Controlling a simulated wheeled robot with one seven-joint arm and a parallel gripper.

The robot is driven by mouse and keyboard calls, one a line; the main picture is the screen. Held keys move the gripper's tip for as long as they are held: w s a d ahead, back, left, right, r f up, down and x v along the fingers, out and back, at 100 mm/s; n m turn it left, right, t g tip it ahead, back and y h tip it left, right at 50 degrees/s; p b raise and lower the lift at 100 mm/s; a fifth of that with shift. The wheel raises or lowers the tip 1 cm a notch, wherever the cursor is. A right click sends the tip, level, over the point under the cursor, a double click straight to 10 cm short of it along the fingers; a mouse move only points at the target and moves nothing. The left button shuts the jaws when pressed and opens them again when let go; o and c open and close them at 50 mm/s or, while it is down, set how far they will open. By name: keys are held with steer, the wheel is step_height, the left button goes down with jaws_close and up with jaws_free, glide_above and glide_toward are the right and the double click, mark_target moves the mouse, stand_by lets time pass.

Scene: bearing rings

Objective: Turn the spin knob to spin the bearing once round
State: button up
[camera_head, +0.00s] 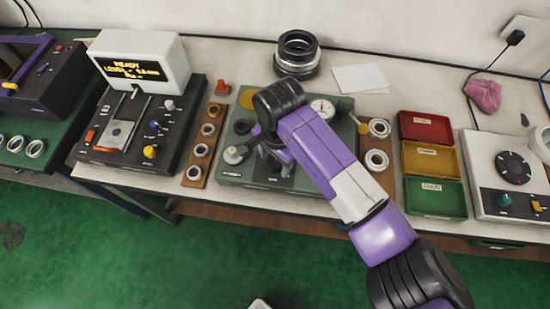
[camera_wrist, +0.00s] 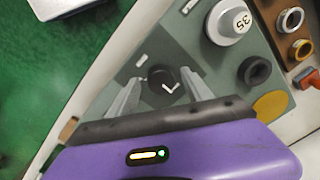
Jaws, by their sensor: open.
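A black knob with a white tick mark (camera_wrist: 158,78) shows in the wrist view on the grey-green fixture (camera_head: 230,177); I take it as the spin knob. My gripper (camera_wrist: 163,86) is open, with one grey finger on each side of this knob. I cannot tell whether the fingers touch it. In the head view my gripper (camera_head: 268,152) is over the fixture's front half, and my arm hides much of the fixture. I cannot tell which part is the bearing under test.
Wooden strips with rings (camera_head: 194,176) flank the fixture. A control box with a lit screen (camera_head: 140,70) stands left. Red, yellow and green trays (camera_head: 437,198) stand right, beside a white dial box (camera_head: 510,200). Stacked dark rings (camera_head: 297,52) and white paper (camera_head: 360,78) are behind.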

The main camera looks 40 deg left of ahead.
jaws_close()
